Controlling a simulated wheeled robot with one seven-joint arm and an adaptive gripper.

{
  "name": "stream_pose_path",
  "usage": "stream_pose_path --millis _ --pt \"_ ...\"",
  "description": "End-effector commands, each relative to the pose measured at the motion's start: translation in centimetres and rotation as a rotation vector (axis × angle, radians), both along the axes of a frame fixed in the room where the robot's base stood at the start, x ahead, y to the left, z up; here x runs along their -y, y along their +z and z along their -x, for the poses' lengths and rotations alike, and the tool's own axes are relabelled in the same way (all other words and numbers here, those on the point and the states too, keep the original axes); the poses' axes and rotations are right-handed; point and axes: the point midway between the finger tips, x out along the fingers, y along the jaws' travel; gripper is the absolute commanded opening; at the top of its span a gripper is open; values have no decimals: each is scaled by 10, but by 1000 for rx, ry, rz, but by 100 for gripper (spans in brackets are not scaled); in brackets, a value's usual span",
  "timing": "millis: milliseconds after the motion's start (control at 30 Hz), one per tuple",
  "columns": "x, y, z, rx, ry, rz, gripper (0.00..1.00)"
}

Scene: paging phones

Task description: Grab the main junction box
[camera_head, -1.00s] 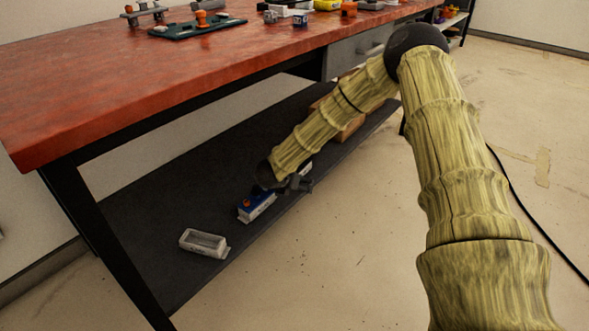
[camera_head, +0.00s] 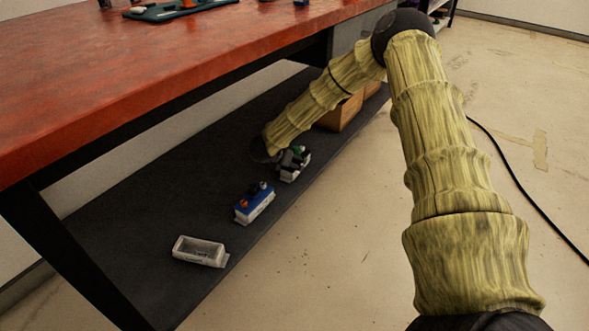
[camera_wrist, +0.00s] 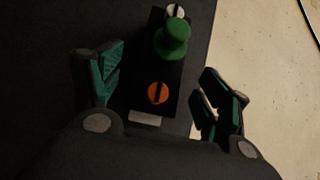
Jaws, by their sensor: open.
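A box with a black top (camera_wrist: 150,70), a green knob (camera_wrist: 176,38) and an orange slotted screw (camera_wrist: 158,92) lies between my fingers in the wrist view. Its pale base (camera_head: 290,177) shows on the lower shelf in the head view, partly hidden by my gripper (camera_head: 291,158). My gripper is open, one finger on each side of the box, with visible gaps to both sides. A blue-topped box (camera_head: 255,205) with a white base stands nearer on the shelf. No label shows which is the main junction box.
An open white box (camera_head: 199,251) sits at the near end of the dark lower shelf (camera_head: 150,220). A brown box (camera_head: 341,115) stands farther back. The red tabletop (camera_head: 130,70) overhangs the shelf. Pale floor lies right of the shelf edge.

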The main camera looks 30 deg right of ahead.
Motion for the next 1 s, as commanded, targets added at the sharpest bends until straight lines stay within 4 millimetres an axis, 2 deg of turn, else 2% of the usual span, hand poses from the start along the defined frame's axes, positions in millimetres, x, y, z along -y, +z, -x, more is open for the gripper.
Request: stream_pose_path --millis 267,600,867,900,1000 --pt "8 -11 -5 0 1 1 77" --pt "32 -34 -20 2 2 -1 77" --pt "34 -34 -21 1 4 -1 77" --pt "34 -34 -21 1 4 -1 75" --pt "34 -34 -21 1 4 -1 57"
